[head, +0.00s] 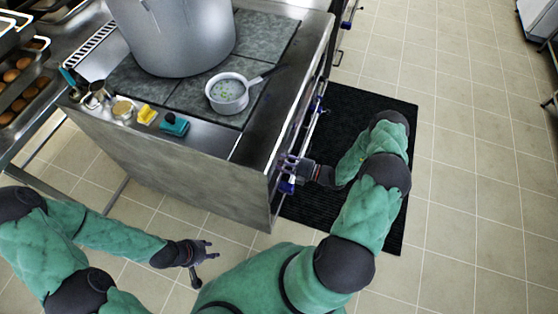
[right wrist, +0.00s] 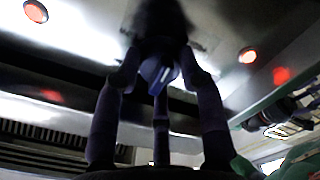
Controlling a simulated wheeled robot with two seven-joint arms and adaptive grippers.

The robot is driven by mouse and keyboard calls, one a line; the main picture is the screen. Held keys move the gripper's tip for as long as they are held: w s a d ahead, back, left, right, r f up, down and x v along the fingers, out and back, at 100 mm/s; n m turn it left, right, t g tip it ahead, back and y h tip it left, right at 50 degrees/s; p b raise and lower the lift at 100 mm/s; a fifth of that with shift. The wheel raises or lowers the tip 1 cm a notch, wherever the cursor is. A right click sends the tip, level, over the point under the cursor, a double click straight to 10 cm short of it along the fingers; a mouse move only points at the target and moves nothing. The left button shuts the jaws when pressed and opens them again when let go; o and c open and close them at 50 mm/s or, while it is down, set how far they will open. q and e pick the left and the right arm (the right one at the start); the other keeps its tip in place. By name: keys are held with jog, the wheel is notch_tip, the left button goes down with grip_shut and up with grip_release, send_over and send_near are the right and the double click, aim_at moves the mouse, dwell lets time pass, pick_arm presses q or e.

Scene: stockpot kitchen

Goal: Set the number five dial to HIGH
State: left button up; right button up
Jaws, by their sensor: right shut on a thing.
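The stove's front panel (head: 292,135) carries blue dials, seen edge-on in the head view. My right gripper (head: 287,172) is at the near end of this panel. In the right wrist view its fingers (right wrist: 160,85) are closed around a dark blue dial (right wrist: 158,72). A blue dial (head: 286,187) also shows just below the gripper in the head view. No number or HIGH mark can be read, so I cannot tell the dial's number or setting. My left gripper (head: 205,262) is open and empty, above the floor in front of the stove's near side.
A large stockpot (head: 178,35) and a small white saucepan (head: 228,95) stand on the stove top. A yellow sponge (head: 147,114) and teal brush (head: 174,125) lie along its edge. Red lights (right wrist: 247,55) glow on the panel. A black mat (head: 345,110) covers the floor alongside.

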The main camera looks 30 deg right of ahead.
jog(key=shift+s+a+m, duration=0.1)
jog(key=shift+a+m, duration=0.05)
jog(key=shift+m, duration=1.95)
jog(key=shift+s+a+m, duration=0.1)
jog(key=shift+m, duration=2)
jog(key=shift+w, duration=0.1)
jog(key=o, duration=1.1)
jog(key=shift+r, duration=0.1)
jog(key=shift+o, duration=0.2)
jog(key=shift+d, duration=0.1)
jog(key=shift+d, duration=0.1)
jog(key=v, duration=1.1)
jog(key=shift+s+d, duration=0.3)
